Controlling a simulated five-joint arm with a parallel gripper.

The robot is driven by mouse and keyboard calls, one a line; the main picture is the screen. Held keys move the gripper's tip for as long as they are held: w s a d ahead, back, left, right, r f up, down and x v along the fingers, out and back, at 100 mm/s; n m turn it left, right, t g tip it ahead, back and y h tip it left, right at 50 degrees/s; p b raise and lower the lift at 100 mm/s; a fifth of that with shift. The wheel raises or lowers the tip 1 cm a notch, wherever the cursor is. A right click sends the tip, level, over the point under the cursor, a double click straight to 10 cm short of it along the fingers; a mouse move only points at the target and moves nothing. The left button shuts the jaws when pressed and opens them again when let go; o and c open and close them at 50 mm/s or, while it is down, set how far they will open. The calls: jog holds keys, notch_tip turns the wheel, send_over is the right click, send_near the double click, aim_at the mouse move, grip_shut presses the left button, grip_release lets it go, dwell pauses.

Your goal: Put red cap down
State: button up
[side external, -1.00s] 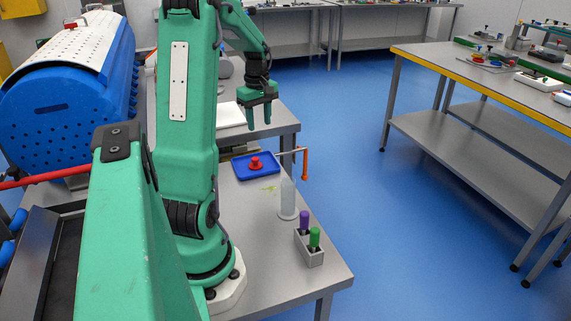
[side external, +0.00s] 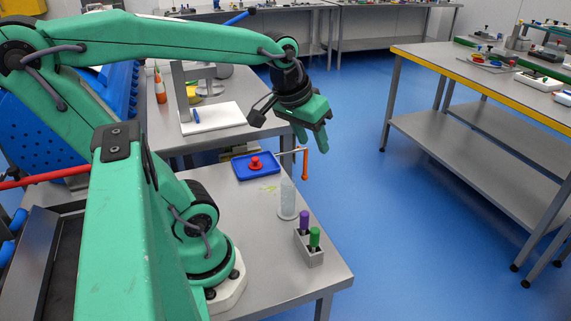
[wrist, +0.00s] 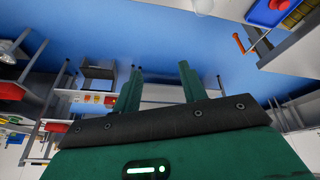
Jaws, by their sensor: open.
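The red cap (side external: 256,162) sits in a blue tray (side external: 270,175) on the near grey table in the side view. In the wrist view the red cap (wrist: 277,4) is at the top right edge, partly cut off, in the blue tray (wrist: 262,15). My gripper (side external: 312,148) is open and empty, raised in the air to the right of the tray. In the wrist view its two green fingers (wrist: 158,82) stand apart with nothing between them.
A clear cylinder (side external: 287,200) stands in front of the tray. A grey holder (side external: 311,256) has a purple-topped and a green-topped item. An orange handle (side external: 305,164) hangs at the table's right edge. Blue floor (side external: 350,200) lies open to the right.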

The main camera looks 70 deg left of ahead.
jog(key=s+d+m+t+h, duration=0.1)
jog(key=s+d+m, duration=0.2)
jog(key=d+m, duration=0.1)
jog(key=shift+s+d+f+m, duration=0.2)
jog(key=shift+s+d+m, duration=0.1)
jog(key=shift+d, duration=0.5)
